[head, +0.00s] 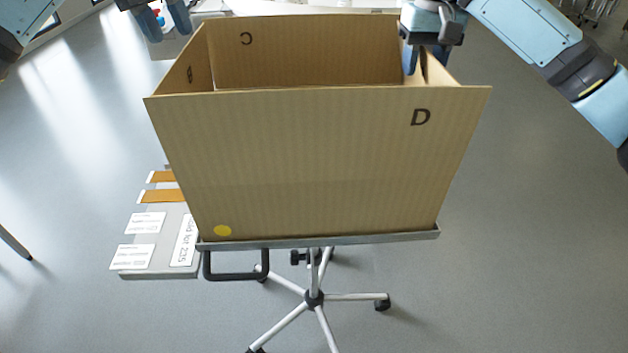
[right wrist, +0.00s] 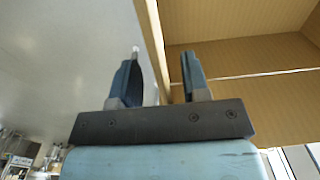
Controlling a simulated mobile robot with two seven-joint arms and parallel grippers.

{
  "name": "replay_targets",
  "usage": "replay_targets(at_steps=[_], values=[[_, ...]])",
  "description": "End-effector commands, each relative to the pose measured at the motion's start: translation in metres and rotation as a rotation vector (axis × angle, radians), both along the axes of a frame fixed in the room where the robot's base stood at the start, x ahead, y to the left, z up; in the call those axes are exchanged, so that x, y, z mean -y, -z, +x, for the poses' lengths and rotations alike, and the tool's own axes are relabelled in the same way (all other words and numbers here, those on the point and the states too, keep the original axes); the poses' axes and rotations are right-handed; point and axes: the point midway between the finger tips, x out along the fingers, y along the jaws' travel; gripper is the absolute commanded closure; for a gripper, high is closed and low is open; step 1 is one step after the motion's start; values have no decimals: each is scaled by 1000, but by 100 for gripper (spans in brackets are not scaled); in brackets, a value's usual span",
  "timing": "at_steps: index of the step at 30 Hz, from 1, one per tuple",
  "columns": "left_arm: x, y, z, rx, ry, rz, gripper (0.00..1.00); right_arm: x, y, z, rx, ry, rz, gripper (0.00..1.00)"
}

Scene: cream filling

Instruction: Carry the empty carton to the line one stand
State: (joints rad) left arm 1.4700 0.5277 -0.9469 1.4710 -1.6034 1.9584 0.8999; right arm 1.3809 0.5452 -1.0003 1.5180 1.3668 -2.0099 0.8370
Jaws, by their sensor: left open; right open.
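The carton (head: 310,165) is a large open-topped brown cardboard box, upright on a wheeled stand (head: 425,236) with a flat metal top. Its near wall shows a letter D and a yellow dot. The part of its inside that shows is bare; its floor is hidden. My right gripper (head: 417,60) is open at the carton's right wall. In the right wrist view its fingers (right wrist: 160,80) stand on either side of that wall's edge, with a gap. My left gripper (head: 164,22) is open and empty, beyond the carton's far left corner, apart from it.
A grey board (head: 160,272) with white labels and orange strips sits low at the left of the stand. A black handle (head: 236,278) hangs under the stand's front edge. A light surface (head: 290,6) lies behind the carton. The floor on both sides is mostly clear.

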Motion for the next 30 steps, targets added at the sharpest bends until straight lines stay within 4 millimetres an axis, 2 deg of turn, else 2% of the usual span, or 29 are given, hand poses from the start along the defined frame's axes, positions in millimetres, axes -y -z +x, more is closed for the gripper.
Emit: replay_targets(at_steps=[1, 6, 13, 17, 24, 30], values=[[-2, -11, 0, 3, -1, 0, 57, 0, 0, 0, 0, 0, 0, 57], [-6, -34, 0, 1, 1, 0, 57, 0, 0, 0, 0, 1, 0, 57], [-8, -43, -1, 0, 1, -1, 57, 1, -9, 0, 3, 1, -1, 57], [-8, -43, -1, -1, 1, -1, 57, 1, -31, 0, 6, 2, -1, 57], [-8, -43, -1, -1, 1, 0, 57, 2, -81, 0, 4, 3, -2, 57], [-8, -43, -1, -1, 1, 0, 57, 2, -110, -1, 2, 1, -1, 57]])
